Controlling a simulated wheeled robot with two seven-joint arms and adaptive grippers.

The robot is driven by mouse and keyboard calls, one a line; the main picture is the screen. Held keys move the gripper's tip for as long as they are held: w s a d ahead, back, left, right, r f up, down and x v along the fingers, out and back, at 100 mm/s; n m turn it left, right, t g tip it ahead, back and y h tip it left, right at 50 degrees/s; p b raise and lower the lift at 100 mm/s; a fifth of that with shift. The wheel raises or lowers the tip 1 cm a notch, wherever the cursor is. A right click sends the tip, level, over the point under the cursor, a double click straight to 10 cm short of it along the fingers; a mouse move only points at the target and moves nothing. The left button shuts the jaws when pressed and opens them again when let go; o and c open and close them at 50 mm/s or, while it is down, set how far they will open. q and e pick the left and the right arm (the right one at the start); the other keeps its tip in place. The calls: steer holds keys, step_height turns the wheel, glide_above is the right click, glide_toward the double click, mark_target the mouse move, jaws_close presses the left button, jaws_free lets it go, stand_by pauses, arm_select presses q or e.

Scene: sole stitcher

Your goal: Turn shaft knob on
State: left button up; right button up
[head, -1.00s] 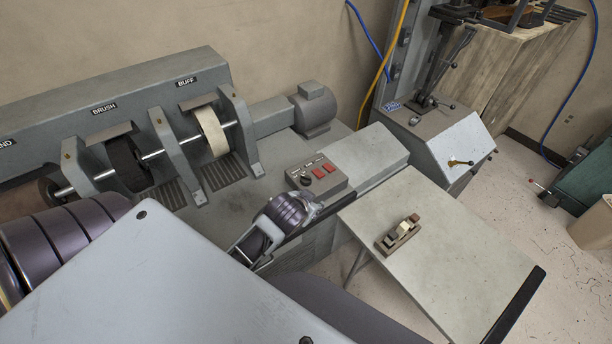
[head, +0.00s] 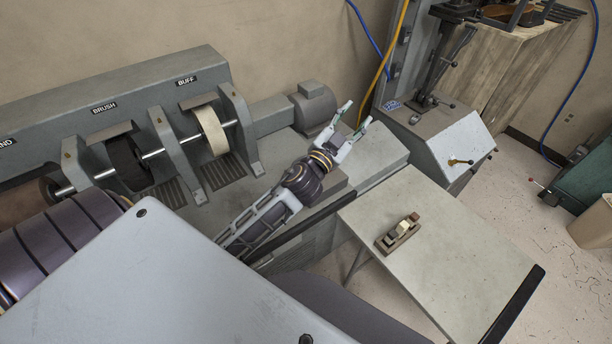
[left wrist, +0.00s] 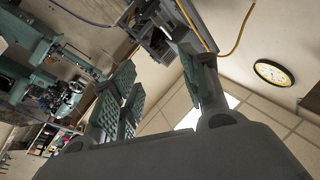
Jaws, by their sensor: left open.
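My left gripper (head: 356,114) is open and empty, reaching up and right past the motor end of the grey finishing machine. Its spread fingers also show in the left wrist view (left wrist: 163,85), with nothing between them. My left wrist and forearm cover most of the small grey control box on the machine's front. The black knob and red switches on that box are hidden behind the arm. The left wrist view faces the upper room and does not show the knob. My right gripper is not in view.
The machine's shaft carries a dark brush wheel (head: 127,163) and a pale buff wheel (head: 212,131), with a grey motor (head: 313,108) at its right end. A side table (head: 450,255) holds a small wooden tool (head: 398,234). A grey machine (head: 445,140) stands at right.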

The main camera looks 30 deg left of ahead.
arm_select(q)
steer(key=d+r+m+g+h, duration=0.4)
steer(key=d+m+g+h, duration=0.2)
steer(key=d+m+h, duration=0.75)
step_height(320, 180, down, 10)
steer(key=s+r+m+g, duration=0.1)
steer(key=s+m+g, duration=0.1)
steer(key=m+g, duration=0.65)
steer(key=a+f+n+g+y, duration=0.2)
steer(key=a+f+g+y, duration=0.2)
steer(key=a+f+y, duration=0.6)
steer(key=a+r+n+g+y, duration=0.1)
steer(key=a+y, duration=0.4)
steer(key=a, duration=1.1)
steer(key=shift+s+r+n+g, duration=0.2)
steer(key=shift+n+g, duration=0.25)
steer(key=shift+n, duration=0.75)
steer(key=shift+f, duration=0.15)
